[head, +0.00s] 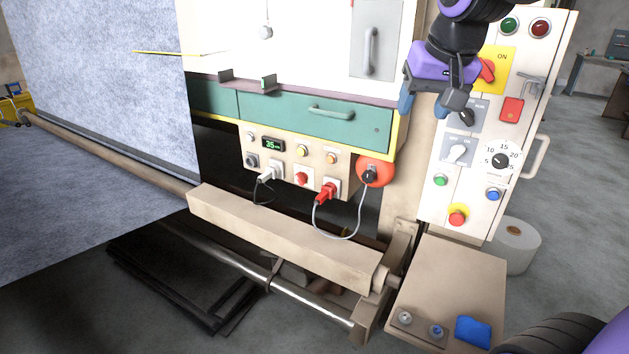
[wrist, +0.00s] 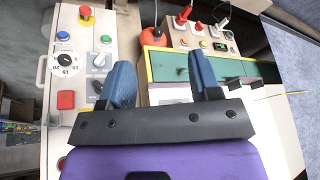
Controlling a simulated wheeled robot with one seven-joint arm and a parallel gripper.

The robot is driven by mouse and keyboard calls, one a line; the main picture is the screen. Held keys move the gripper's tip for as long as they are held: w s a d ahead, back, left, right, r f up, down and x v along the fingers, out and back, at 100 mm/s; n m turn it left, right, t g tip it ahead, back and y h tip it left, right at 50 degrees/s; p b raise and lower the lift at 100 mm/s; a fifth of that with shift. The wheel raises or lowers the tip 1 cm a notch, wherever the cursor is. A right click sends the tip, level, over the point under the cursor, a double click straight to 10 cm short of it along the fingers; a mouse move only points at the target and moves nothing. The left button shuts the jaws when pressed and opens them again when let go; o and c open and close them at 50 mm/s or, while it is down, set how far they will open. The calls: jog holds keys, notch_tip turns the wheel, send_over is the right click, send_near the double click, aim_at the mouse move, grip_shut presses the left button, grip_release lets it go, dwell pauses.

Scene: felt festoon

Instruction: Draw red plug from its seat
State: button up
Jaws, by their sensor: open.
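The red plug (head: 326,192) sits in its socket on the beige panel below the green drawer, with a pale cord looping down and right from it. In the wrist view the red plug (wrist: 183,17) is small near the top edge, beyond the fingers. My gripper (head: 423,104) is open and empty. It is above and right of the plug, clear of it, in front of the machine's right side. Its two blue fingers also show in the wrist view (wrist: 161,68), with nothing between them.
A white plug (head: 266,174) and a red switch (head: 301,177) are left of the red plug. A round orange-red piece with a black knob (head: 370,175) is close on its right. A beige beam (head: 280,235) runs below. The control cabinet (head: 480,170) stands right.

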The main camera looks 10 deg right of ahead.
jog(key=w+f+m, duration=0.2)
jog(key=w+f, duration=0.1)
jog(key=w, duration=0.9)
jog(key=m+g+h, duration=0.1)
jog(key=m+h, duration=0.2)
jog(key=m, duration=0.1)
send_over(320, 196)
jog(key=s+a, duration=0.3)
notch_tip(320, 196, down, 34)
jog(key=x, duration=1.1)
jog(key=shift+s+d+f, duration=0.1)
jog(key=shift+s+f, duration=0.1)
jog(key=shift+s, duration=0.05)
jog(key=c, duration=1.1)
jog(key=shift+o, duration=0.2)
jog(key=shift+s+a, duration=1.6)
jog(key=shift+a, duration=0.05)
jog(key=shift+s+a, duration=0.1)
jog(key=shift+s, duration=0.05)
